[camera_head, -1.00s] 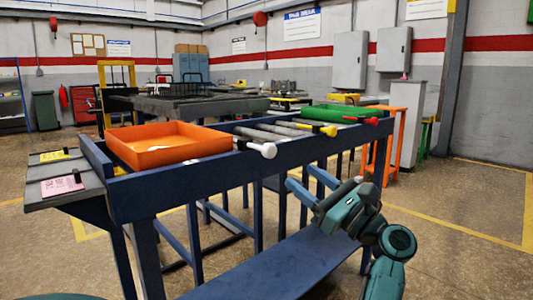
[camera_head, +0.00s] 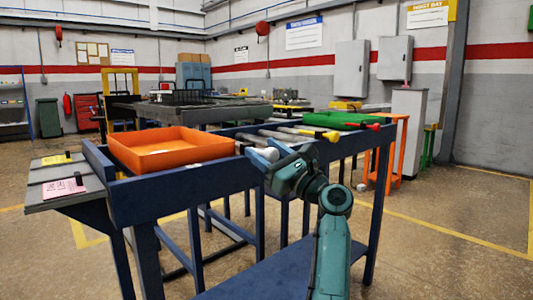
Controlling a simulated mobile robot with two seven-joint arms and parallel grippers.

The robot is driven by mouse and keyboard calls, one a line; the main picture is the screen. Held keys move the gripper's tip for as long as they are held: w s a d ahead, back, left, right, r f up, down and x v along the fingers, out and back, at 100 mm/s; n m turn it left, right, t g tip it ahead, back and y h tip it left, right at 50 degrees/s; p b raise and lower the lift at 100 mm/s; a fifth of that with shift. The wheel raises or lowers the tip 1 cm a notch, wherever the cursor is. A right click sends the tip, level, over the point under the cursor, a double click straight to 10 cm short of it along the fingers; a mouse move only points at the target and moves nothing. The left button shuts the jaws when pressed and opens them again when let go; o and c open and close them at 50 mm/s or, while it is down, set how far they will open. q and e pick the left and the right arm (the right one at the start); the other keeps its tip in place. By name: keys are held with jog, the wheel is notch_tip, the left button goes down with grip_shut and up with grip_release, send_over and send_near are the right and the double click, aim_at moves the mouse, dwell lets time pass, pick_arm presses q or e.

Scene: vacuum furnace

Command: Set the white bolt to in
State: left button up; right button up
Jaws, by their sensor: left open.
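The white bolt (camera_head: 269,154) is a rod with a white knob that sticks out past the near rail of the blue table, just right of the orange tray. My left gripper (camera_head: 266,152) is open, with its light blue fingers at the white knob, one on either side of it in the picture. I cannot tell whether they touch it. The gripper hides part of the knob and the rod behind it. My right gripper is not in view.
A bolt with a yellow knob (camera_head: 332,136) and one with a red knob (camera_head: 374,127) lie farther right. An orange tray (camera_head: 170,162) is at left and a green tray (camera_head: 345,118) at the far right. Free floor lies right of the blue table (camera_head: 190,185).

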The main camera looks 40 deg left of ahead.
pick_arm(q)
grip_shut()
dwell(0.5)
